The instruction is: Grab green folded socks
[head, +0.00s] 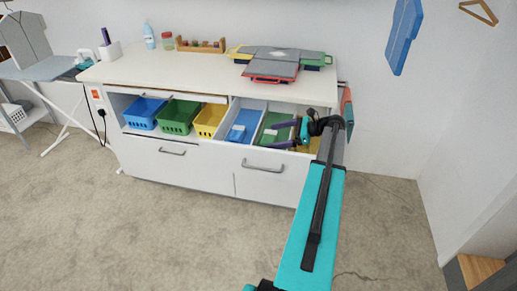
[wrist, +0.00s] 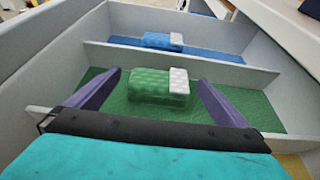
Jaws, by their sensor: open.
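The green folded socks (wrist: 150,86), with a white patch at one end, lie on the green floor of a drawer compartment in the wrist view. In the head view the green compartment (head: 272,127) is in the open drawer, and the socks are small there. My gripper (wrist: 158,98) is open, with one purple finger on the left and one on the right of the socks. The fingers look apart from the socks, and nothing is held. In the head view my gripper (head: 283,135) reaches over the drawer from the right.
Blue folded socks (wrist: 160,41) lie in the neighbouring blue compartment behind a grey divider (wrist: 190,59). Blue, green and yellow baskets (head: 178,116) stand in the cabinet to the left.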

